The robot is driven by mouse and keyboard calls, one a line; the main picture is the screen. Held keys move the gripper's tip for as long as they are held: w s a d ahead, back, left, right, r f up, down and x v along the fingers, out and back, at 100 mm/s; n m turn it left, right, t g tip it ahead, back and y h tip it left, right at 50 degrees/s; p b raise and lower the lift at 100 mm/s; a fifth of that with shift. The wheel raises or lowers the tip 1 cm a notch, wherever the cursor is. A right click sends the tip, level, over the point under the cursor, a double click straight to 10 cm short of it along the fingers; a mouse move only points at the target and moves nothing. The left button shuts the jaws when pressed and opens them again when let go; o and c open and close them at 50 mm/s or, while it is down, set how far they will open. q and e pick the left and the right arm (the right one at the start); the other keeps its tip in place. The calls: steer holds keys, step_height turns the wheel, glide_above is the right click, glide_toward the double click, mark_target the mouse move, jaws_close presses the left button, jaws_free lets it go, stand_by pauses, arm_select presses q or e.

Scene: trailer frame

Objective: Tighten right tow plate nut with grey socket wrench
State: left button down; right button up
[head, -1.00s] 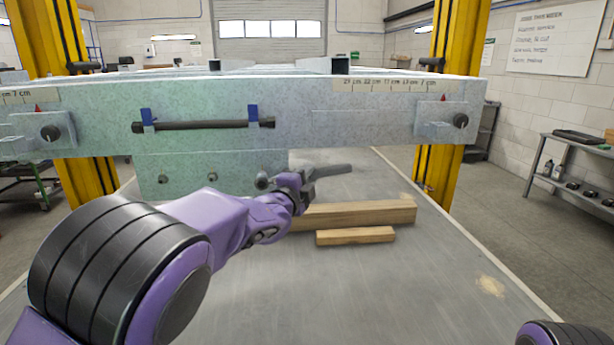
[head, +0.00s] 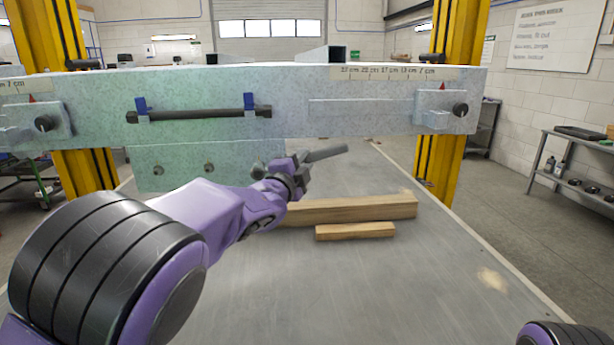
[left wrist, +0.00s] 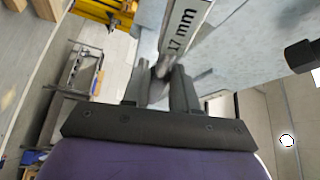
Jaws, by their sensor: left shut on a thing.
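My left gripper (head: 298,177) is shut on the grey wrench (head: 325,153), whose handle points right and slightly up. In the left wrist view, the wrench (left wrist: 182,35) shows a "17 mm" mark above the two fingers (left wrist: 160,88). The wrench's working end is not clear to see. A plate (head: 185,153) hangs under the middle of the beam, with a left nut (head: 158,171) and a right nut (head: 209,168). My gripper is right of this plate, apart from both nuts. My right gripper is out of view.
The metal beam (head: 300,90) crosses the view. It carries a black bar (head: 200,114) and end brackets with dark bolts, the right bolt (head: 460,110) among them. Wood blocks (head: 355,231) lie on the grey surface below. That surface is clear in front.

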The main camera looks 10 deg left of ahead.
arm_select(q)
steer(key=a+r+n+t+y+b, duration=0.1)
steer(key=r+n, duration=0.1)
steer(key=n, duration=0.1)
steer(key=s+a+r+n+t+y+b, duration=0.1)
steer(key=a+r+n+y+b, duration=0.1)
steer(key=n, duration=0.2)
steer(key=s+a+r+n+t+y+b, duration=0.1)
steer(key=a+r+n+t+b, duration=0.1)
steer(key=n, duration=0.2)
steer(key=shift+a+r, duration=0.25)
steer(key=shift+w, duration=0.1)
steer(key=shift+w+d+f+m+h, duration=0.15)
steer(key=shift+d+f+m+h, duration=0.5)
steer(key=shift+m, duration=0.55)
steer(key=shift+d, duration=0.1)
